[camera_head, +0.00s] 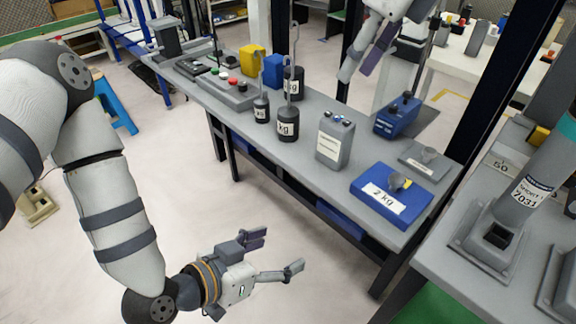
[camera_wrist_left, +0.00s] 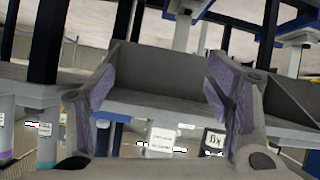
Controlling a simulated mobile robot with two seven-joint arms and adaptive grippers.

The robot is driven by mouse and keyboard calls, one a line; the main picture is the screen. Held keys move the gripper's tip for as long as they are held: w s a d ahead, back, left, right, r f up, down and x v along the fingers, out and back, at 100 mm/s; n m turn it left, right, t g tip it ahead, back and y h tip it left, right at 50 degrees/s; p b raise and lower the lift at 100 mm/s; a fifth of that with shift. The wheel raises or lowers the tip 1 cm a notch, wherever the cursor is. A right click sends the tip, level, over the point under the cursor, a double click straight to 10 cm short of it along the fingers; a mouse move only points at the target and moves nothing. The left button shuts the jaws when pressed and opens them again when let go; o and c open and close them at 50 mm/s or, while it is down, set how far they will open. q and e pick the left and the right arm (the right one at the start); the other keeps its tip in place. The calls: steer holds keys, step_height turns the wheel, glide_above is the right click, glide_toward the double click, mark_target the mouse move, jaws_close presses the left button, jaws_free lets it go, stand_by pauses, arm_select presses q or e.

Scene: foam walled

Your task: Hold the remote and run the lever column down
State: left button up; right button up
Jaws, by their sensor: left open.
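My left gripper (camera_head: 280,254) is open and empty in the head view, over the floor in front of the grey table. In the left wrist view its two purple-padded fingers (camera_wrist_left: 160,95) stand wide apart with nothing between them. My right gripper (camera_head: 360,68) is at the top of the head view, fingers apart and empty, above the table's far side. I cannot tell for sure which thing is the remote; a grey box with buttons on top (camera_head: 335,138) stands upright on the table. A grey column with a printed label (camera_head: 530,178) stands tilted at the right; I cannot tell whether it is the lever column.
The grey table (camera_head: 295,160) carries black hooked weights (camera_head: 287,124), a blue 2 kg block (camera_head: 385,196), a blue box (camera_head: 397,116) and a yellow container (camera_head: 252,62). A second grey bench (camera_head: 450,268) stands at the right. A dark post rises behind. The floor around my left gripper is clear.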

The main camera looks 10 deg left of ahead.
mark_target(329, 141)
arm_select(q)
steer(key=w+d+r+m+t+h, duration=0.1)
steer(key=w+r+t, duration=0.25)
steer(key=r, duration=0.35)
steer(key=w+r+m+t+h, duration=0.1)
steer(key=w+r+t, duration=0.1)
steer(key=w+r, duration=0.3)
steer(key=x, duration=0.3)
steer(key=r+x, duration=0.1)
steer(key=x, duration=0.6)
steer(key=shift+w+d+r, duration=0.1)
steer(key=shift+d+r, duration=0.15)
steer(key=shift+d, duration=0.35)
steer(key=shift+c, duration=0.5)
steer(key=c, duration=1.3)
steer(key=shift+o, duration=0.4)
arm_select(e)
jaws_close()
